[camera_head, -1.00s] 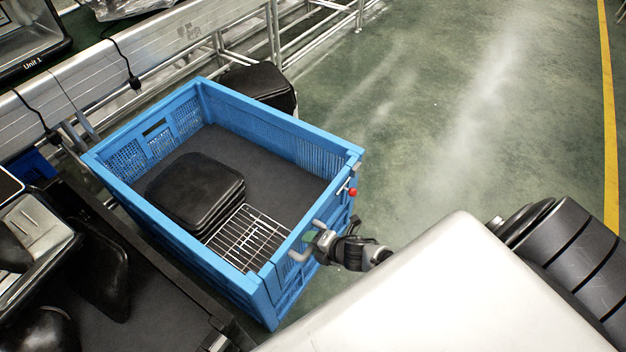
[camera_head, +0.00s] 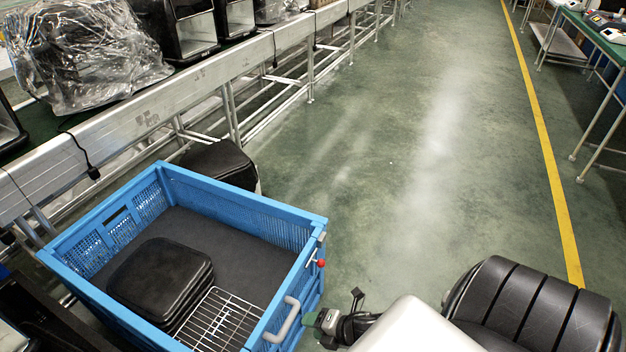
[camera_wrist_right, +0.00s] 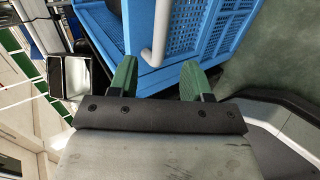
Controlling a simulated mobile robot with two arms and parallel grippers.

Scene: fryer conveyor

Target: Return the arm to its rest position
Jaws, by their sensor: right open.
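My right gripper (camera_head: 318,320) is low in the head view, just right of the blue crate (camera_head: 255,204). In the right wrist view my right gripper (camera_wrist_right: 158,68) shows two green fingers spread apart with nothing held between them. The crate's grey handle (camera_wrist_right: 160,32) lies just beyond the fingertips there, and it also shows in the head view (camera_head: 285,322). Whether a finger touches the handle cannot be told. My white arm link covers part of the lower head view. My left gripper is not in view.
The crate holds a stack of black trays (camera_head: 160,275) and a wire rack (camera_head: 222,322). A black stool (camera_head: 222,160) stands behind it. A conveyor (camera_head: 180,92) runs along the left with a plastic-wrapped machine (camera_head: 85,50). The green floor (camera_head: 400,150) to the right is open up to a yellow line (camera_head: 545,140).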

